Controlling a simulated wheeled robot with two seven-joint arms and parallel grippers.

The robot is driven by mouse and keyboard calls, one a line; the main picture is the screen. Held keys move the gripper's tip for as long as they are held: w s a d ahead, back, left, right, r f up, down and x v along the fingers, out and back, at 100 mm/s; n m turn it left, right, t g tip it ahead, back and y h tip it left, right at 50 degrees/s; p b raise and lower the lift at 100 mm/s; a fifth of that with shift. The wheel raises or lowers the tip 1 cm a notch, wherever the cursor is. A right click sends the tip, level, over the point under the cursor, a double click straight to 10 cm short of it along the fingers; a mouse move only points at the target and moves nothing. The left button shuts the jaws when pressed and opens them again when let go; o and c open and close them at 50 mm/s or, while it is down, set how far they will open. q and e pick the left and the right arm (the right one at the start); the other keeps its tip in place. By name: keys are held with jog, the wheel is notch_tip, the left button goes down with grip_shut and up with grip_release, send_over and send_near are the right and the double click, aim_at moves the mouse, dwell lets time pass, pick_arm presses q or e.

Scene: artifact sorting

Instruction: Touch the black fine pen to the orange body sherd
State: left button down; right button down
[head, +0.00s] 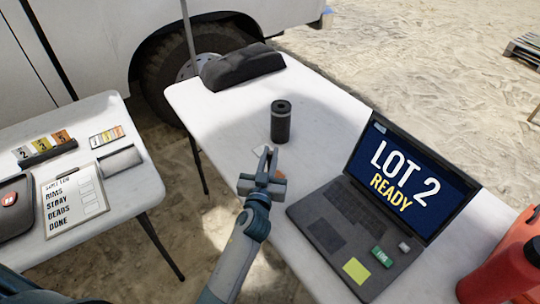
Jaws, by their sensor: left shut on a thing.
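My left gripper (269,162) reaches in over the white table, left of the laptop. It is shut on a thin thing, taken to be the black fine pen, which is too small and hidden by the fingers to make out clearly. A small orange-brown patch, likely the orange body sherd (280,174), shows at the right side of the gripper, mostly hidden behind it. Whether the pen and the sherd touch cannot be told. My right gripper is not in view.
A dark upright cylinder (281,121) stands just beyond the gripper. An open laptop (345,213) is close on the right, and red containers (505,262) stand at lower right. A black bag (242,67) lies at the back. A side table (98,108) holds a checklist board (73,203).

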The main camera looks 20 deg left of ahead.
pick_arm(q)
jog(key=shift+s+a+f, duration=0.1)
jog(key=shift+f, duration=0.2)
dwell(0.4)
